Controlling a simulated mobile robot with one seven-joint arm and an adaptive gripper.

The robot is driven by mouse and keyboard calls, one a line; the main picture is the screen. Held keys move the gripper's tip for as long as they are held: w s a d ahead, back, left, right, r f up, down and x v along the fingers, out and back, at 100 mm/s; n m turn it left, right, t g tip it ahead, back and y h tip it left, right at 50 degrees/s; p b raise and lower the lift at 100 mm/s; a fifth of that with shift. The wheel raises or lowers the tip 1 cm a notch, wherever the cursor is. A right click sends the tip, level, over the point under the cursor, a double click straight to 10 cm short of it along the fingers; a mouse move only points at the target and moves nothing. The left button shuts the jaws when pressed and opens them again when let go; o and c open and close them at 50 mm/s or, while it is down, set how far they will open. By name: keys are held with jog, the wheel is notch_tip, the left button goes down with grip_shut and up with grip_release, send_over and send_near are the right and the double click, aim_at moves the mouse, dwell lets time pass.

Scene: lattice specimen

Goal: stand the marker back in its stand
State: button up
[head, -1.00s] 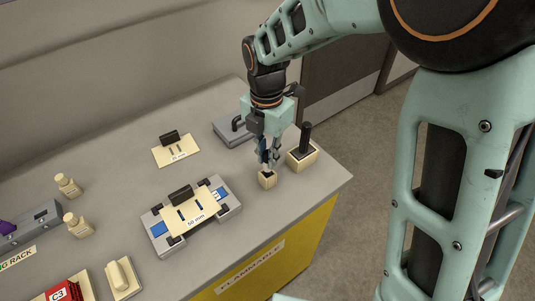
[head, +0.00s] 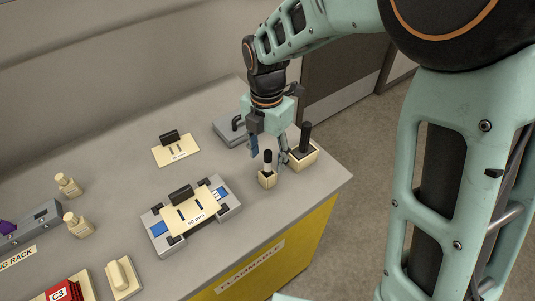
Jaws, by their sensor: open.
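The marker (head: 267,162), with a black upper part and a pale lower part, stands upright in its small beige stand (head: 267,180) near the table's right end. My gripper (head: 269,155) points down at the marker. Its fingers are spread, one to the left of the marker and one to the right, with a visible gap on the left. The right fingertip reaches down between the stand and the larger beige block; whether it touches either cannot be told.
A larger beige block (head: 303,157) holding a black upright piece stands close on the right. A grey fixture with a 50 mm template (head: 196,213) lies to the left. A grey device (head: 229,134) is behind my gripper. The table's front edge is near.

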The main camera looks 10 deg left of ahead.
jog(key=shift+r+p, duration=2.1)
jog(key=shift+r, duration=0.45)
notch_tip(320, 180, up, 12)
